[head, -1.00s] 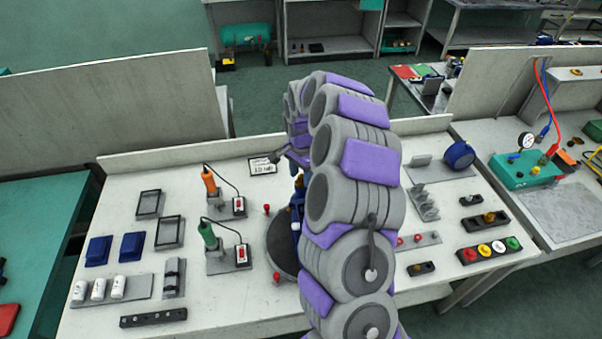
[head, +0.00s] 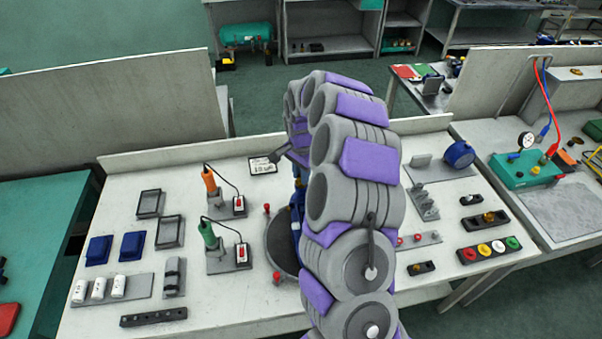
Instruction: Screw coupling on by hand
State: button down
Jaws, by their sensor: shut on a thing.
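My gripper (head: 285,156) is above the round dark plate (head: 279,243) at the middle of the bench, mostly behind my own arm. Only a grey part of it shows at the left of the arm. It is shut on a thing. I take this to be the coupling, but its jaws and the coupling are hidden from this view. A blue upright body (head: 297,212) stands on the round plate, just below my gripper, with its right side covered by my arm. I cannot tell whether the coupling touches it.
A labelled card (head: 262,165) lies behind. A blue round part (head: 459,154) and colored buttons (head: 485,250) are at right.

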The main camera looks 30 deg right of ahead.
jog(key=shift+f, duration=0.1)
jog(key=m+b, duration=0.1)
jog(key=m, duration=0.2)
jog(key=m, duration=0.2)
jog(key=shift+m, duration=0.9)
jog(key=shift+m+b, duration=0.3)
jog(key=shift+m, duration=1.4)
jog(key=m, duration=0.3)
jog(key=shift+m, duration=0.3)
